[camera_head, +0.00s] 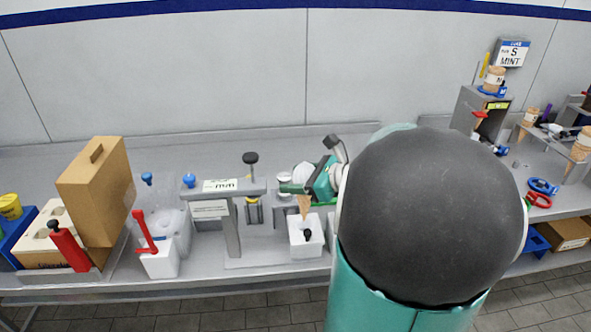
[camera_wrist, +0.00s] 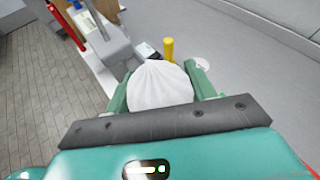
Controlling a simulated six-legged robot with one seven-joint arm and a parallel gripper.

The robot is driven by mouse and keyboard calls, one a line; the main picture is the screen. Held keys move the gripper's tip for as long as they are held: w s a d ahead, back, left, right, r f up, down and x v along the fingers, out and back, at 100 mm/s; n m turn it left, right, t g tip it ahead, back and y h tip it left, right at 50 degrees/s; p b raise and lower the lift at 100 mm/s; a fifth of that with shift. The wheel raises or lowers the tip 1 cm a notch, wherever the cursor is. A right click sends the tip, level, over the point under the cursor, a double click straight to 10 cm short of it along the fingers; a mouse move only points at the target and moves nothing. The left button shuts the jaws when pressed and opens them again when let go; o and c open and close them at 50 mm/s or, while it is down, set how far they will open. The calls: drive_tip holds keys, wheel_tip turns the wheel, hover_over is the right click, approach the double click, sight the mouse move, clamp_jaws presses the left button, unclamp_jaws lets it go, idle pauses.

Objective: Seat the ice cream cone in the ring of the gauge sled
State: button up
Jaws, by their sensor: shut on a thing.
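My gripper (camera_wrist: 160,82) has green fingers on both sides of a white swirled top, which I take to be the ice cream of the cone (camera_wrist: 160,90). In the head view the tan cone (camera_head: 304,206) points down below the green fingers of my gripper (camera_head: 296,188). It appears upright, over or just in front of a white block with a black knob (camera_head: 297,240). I cannot tell whether they touch. That block may be the gauge sled; no ring is clear, and the cone's lower end is hidden from the wrist view.
A grey frame with labels (camera_head: 222,188) stands left of the cone. My arm hides the bench centre-right. A grey stand (camera_head: 470,108) is at right.

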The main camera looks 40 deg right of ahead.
drive_tip(key=shift+f, duration=4.55)
drive_tip(key=o, duration=0.8)
drive_tip(key=shift+o, duration=0.2)
drive_tip(key=v, duration=1.3)
drive_tip(key=shift+s, duration=0.35)
drive_tip(key=shift+r, duration=0.15)
